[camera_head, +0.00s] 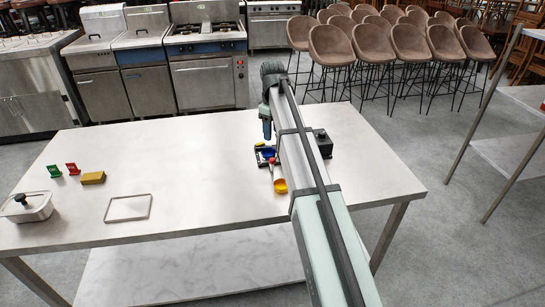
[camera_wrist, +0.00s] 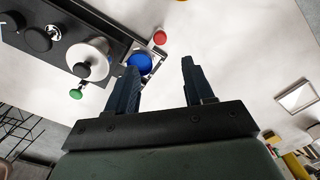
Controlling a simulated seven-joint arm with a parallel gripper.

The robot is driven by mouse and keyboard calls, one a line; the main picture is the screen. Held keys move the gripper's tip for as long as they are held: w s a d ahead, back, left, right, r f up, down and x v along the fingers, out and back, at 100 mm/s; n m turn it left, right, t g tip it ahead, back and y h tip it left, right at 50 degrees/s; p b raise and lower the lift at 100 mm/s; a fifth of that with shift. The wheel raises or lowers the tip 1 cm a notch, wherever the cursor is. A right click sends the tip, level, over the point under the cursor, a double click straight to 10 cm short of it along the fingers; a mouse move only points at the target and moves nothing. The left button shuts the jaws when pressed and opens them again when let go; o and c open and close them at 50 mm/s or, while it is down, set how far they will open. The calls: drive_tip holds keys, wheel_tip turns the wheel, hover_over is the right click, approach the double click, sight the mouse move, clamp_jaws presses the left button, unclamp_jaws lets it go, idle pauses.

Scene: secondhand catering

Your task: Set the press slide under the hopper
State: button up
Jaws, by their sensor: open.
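My gripper (camera_head: 267,132) hangs over the right part of the table, beside the press. It is open, with nothing between its fingers in the wrist view (camera_wrist: 159,68). The press is a long black base (camera_wrist: 48,37) with a steel cylinder that looks like the hopper (camera_wrist: 87,58), topped by a black knob. A blue round piece (camera_wrist: 139,64) sits in a pale square frame at the press's edge, just beyond the left finger, which partly covers that area. I cannot tell for certain which part is the slide. In the head view my arm hides much of the press (camera_head: 322,143).
A red knob (camera_wrist: 160,38) and a green knob (camera_wrist: 76,94) lie near the press. A yellow cup (camera_head: 280,186) stands nearer the front. A thin rectangular frame (camera_head: 129,208), a yellow sponge (camera_head: 93,178) and a steel container (camera_head: 35,210) are at left. The table's middle is clear.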

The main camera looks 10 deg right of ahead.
sight(273, 159)
wheel_tip(273, 159, down, 12)
drive_tip(key=shift+r, duration=0.1)
idle(0.4)
clamp_jaws()
idle(0.5)
